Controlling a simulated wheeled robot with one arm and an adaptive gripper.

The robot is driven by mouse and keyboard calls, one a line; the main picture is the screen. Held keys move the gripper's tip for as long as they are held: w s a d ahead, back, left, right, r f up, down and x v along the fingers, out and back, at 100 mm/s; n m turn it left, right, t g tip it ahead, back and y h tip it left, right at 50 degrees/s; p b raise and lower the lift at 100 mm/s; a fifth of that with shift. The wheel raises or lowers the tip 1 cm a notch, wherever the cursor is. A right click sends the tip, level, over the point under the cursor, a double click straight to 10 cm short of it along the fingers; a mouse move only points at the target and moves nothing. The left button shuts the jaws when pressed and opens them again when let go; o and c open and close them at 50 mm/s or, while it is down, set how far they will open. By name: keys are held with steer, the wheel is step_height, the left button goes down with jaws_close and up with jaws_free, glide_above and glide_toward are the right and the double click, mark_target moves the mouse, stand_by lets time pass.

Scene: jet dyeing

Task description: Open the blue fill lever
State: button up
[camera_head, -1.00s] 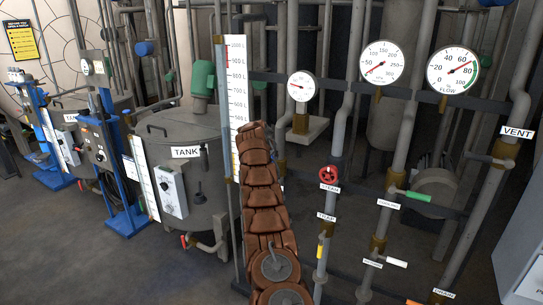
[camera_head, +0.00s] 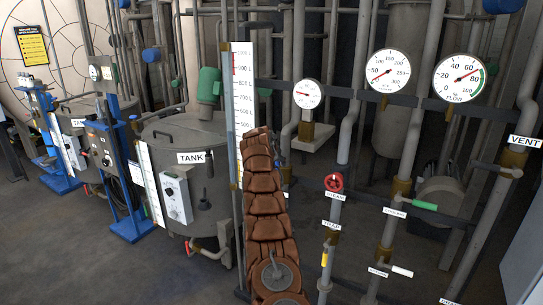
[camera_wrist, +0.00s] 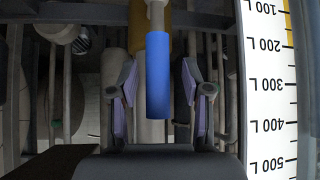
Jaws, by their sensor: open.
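The blue fill lever (camera_wrist: 158,75) is a blue cylindrical grip on a grey stem, seen in the wrist view. It hangs down the picture in front of a grey pipe with a brass-coloured fitting. My gripper (camera_wrist: 159,94) is open, with one purple-padded finger on each side of the lever. Gaps show between the pads and the lever on both sides. In the head view my brown-covered arm reaches up to the pipework beside the level scale and hides most of the lever area and my gripper.
A white litre scale (camera_wrist: 267,90) stands close on the right in the wrist view. In the head view, a red steam valve wheel (camera_head: 334,182), a green-handled valve (camera_head: 424,206) and round gauges (camera_head: 389,70) are right of my arm. A tank (camera_head: 160,138) stands left.

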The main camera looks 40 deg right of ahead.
steer(key=v, duration=1.1)
steer(key=shift+s, duration=0.15)
stand_by(0.5)
steer(key=shift+a, duration=0.15)
steer(key=shift+a, duration=0.1)
stand_by(0.3)
